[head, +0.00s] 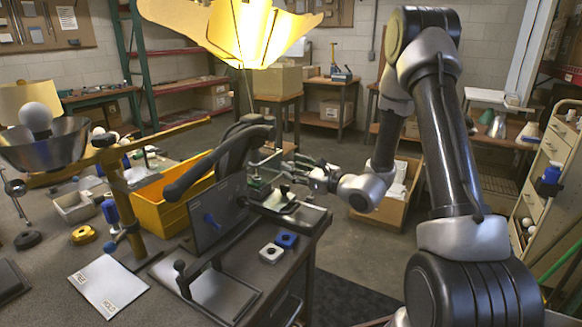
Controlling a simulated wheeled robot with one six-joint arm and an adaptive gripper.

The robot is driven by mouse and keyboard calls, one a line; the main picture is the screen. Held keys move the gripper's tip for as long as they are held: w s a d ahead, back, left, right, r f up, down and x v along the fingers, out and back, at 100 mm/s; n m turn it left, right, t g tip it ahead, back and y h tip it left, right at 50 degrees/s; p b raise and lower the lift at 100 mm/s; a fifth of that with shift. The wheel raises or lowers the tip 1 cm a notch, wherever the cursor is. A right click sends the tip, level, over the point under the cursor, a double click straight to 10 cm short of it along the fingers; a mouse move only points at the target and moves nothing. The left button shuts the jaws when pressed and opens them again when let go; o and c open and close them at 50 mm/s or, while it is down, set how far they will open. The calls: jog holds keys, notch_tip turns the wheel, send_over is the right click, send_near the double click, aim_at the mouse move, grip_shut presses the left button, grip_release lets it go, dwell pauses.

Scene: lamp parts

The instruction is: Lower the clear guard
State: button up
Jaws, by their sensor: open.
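The clear guard (262,168) looks like a small see-through, green-tinged panel at the far end of the dark bench machine (240,150). It stands raised above a dark base plate (290,213) at the bench's right edge. My gripper (292,172) comes in from the right, just beside the guard, with its jaws open. The fingers overlap the guard's right side in this view, and I cannot tell whether they touch it. The guard's lower edge is partly hidden by the gripper and small metal parts.
A yellow bin (172,200) is behind. A lit lamp shade (240,35) hangs above. Open floor lies right of the bench.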

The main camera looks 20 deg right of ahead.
jog(key=v, duration=0.9)
jog(key=shift+s+d, duration=0.2)
jog(key=shift+s, duration=0.15)
jog(key=shift+c, duration=0.2)
